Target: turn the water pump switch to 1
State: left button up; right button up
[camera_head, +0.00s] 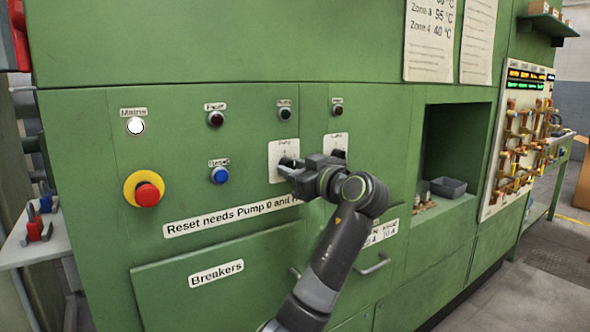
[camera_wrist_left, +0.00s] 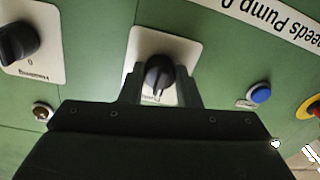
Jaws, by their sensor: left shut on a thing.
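The water pump switch is a black rotary knob (camera_wrist_left: 160,74) on a white plate (camera_head: 276,162) in the green cabinet front. My left gripper (camera_head: 289,168) is at this plate and hides most of the knob in the head view. In the left wrist view, which is upside down, its two fingers stand on both sides of the knob and are shut on it. The knob's white mark points toward the plate's label edge; the number there is hard to read. My right gripper is not in view.
A second black knob (camera_wrist_left: 17,42) on a heating plate, reading 0, sits beside it. A blue reset button (camera_head: 220,175), a red emergency button (camera_head: 148,195) and indicator lamps are on the same panel. A recess (camera_head: 455,150) with a grey bin opens at the right.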

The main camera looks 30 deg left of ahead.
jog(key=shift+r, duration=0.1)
pick_arm(q)
jog(key=shift+m, duration=0.3)
jog(key=m+p, duration=0.2)
jog(key=shift+r+m, duration=0.15)
jog(key=shift+m, duration=0.15)
jog(key=m+p, duration=0.3)
jog(key=shift+m, duration=0.3)
jog(key=m+p, duration=0.4)
jog(key=shift+s, duration=0.1)
jog(key=shift+m+p, duration=0.65)
jog(key=shift+m, duration=0.15)
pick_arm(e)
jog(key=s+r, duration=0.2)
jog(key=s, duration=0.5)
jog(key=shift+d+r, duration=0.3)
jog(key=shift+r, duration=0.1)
pick_arm(q)
jog(key=shift+f, duration=0.2)
jog(key=o, duration=1)
